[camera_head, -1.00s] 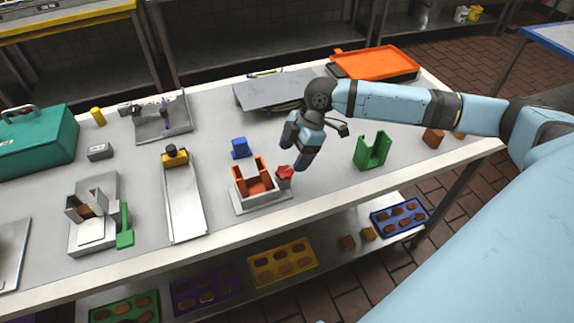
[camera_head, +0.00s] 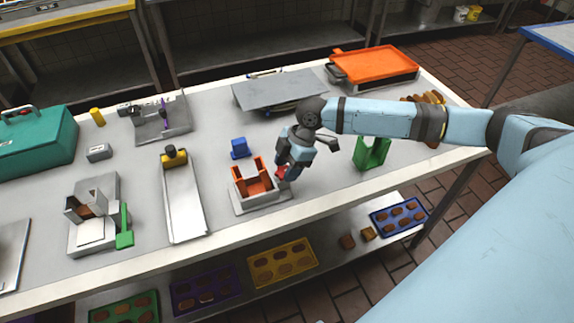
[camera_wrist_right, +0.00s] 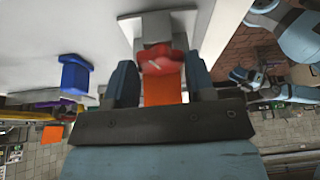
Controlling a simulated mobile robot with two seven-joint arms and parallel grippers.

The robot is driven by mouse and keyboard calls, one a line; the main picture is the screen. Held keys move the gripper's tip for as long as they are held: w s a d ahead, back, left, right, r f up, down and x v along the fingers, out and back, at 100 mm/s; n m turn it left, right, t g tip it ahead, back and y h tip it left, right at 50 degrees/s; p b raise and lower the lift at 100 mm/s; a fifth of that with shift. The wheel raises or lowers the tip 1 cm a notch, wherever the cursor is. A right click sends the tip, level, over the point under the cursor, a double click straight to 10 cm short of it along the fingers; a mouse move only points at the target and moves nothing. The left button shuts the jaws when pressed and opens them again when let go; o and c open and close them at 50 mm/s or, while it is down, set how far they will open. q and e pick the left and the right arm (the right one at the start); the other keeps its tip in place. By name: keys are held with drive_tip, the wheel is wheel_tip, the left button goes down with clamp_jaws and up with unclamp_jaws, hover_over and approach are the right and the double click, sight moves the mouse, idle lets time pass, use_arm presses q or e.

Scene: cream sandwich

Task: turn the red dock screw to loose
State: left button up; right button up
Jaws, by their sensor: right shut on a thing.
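The red dock screw (camera_wrist_right: 163,60) sits on the grey side of the dock (camera_head: 262,207), which holds an orange U-shaped piece (camera_head: 252,183). In the head view only a bit of the red screw (camera_head: 281,172) shows beside my right gripper (camera_head: 285,175). In the right wrist view, the two dark fingers of my right gripper (camera_wrist_right: 160,82) stand on either side of the screw's red knob and are shut on it.
A blue block (camera_head: 240,148) stands just behind the dock. A green U-shaped piece (camera_head: 371,153) is to the right, partly behind my arm. The table's front edge is close.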

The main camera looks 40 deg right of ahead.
drive_tip(key=shift+r+p, duration=0.1)
drive_tip(key=shift+p, duration=0.2)
drive_tip(key=shift+w+r+n+g+p, duration=0.1)
drive_tip(key=shift+n+g+p, duration=0.45)
drive_tip(key=shift+n, duration=0.55)
drive_tip(key=n+g+p, duration=0.1)
drive_tip(key=n, duration=0.2)
drive_tip(key=shift+w+n, duration=0.15)
drive_tip(key=shift+n, duration=0.15)
drive_tip(key=n, duration=0.1)
drive_tip(key=n+g+p, duration=0.1)
drive_tip(key=n, duration=0.1)
drive_tip(key=shift+w+g+h, duration=0.15)
drive_tip(key=shift+g+h, duration=0.1)
drive_tip(key=shift+h, duration=0.05)
drive_tip(key=shift+a+n+g+h, duration=0.15)
drive_tip(key=shift+n+g+h, duration=0.25)
drive_tip(key=shift+n, duration=1.3)
